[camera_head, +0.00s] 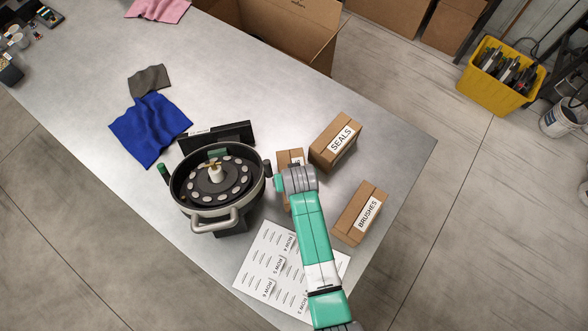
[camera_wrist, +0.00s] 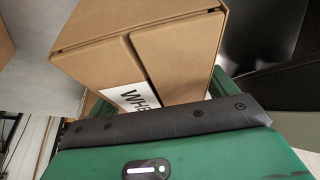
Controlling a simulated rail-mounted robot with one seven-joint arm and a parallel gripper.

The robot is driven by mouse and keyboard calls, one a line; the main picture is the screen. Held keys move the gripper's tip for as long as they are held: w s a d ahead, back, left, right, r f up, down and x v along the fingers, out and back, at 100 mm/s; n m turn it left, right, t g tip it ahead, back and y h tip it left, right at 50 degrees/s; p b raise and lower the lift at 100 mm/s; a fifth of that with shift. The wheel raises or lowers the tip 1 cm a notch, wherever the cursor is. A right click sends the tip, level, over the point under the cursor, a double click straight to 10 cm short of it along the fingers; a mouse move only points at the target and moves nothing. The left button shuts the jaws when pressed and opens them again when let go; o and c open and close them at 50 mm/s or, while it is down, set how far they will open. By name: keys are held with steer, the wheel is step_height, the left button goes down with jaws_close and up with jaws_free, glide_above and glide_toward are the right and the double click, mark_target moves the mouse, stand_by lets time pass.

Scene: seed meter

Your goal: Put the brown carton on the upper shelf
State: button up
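A small brown carton (camera_head: 290,158) stands on the grey table between the seed meter and the SEALS carton, partly hidden under my wrist. In the wrist view this carton (camera_wrist: 175,55) fills the upper middle, with a white label starting "WHE". My gripper (camera_wrist: 160,95) has a green finger on each side of the carton's near end. Whether the fingers press on it or stand apart is not clear. Two other brown cartons stand to the right: SEALS (camera_head: 337,142) and BRUSHES (camera_head: 361,213). No upper shelf can be made out in either view.
The round black seed meter (camera_head: 217,185) stands close left, with a black panel (camera_head: 217,136) behind it. A printed white sheet (camera_head: 270,260) lies in front. Blue (camera_head: 150,130) and dark cloths (camera_head: 149,80) lie left. An open cardboard box (camera_head: 285,27) stands beyond the table.

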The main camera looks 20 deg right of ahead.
steer(key=p+v, duration=0.1)
steer(key=v, duration=1.1)
steer(key=shift+r+p, duration=0.2)
steer(key=shift+p, duration=0.1)
steer(key=w+a+r+n+t, duration=0.15)
steer(key=w+r+t, duration=0.25)
steer(key=r, duration=0.8)
steer(key=w+a+r+t, duration=0.2)
steer(key=w+r+t, duration=0.1)
steer(key=r, duration=0.8)
steer(key=w+a+r+t, duration=0.2)
steer(key=w+r+t, duration=0.2)
steer(key=r, duration=0.8)
steer(key=s+a+r+t, duration=0.2)
steer(key=s+r+t, duration=0.1)
steer(key=r, duration=0.6)
steer(key=s+a+r+n+t, duration=0.1)
steer(key=s+a+r+t, duration=0.2)
steer(key=s+r, duration=0.3)
steer(key=s+a+r+t+y, duration=0.1)
steer(key=s+a+r+t, duration=0.2)
steer(key=r, duration=1)
steer(key=shift+s+r+n+t, duration=0.35)
steer(key=shift+s+r+t, duration=0.05)
steer(key=shift+s, duration=0.6)
steer(key=o, duration=0.4)
steer(key=shift+d, duration=0.1)
steer(key=shift+c, duration=0.2)
steer(key=shift+w+f, duration=0.1)
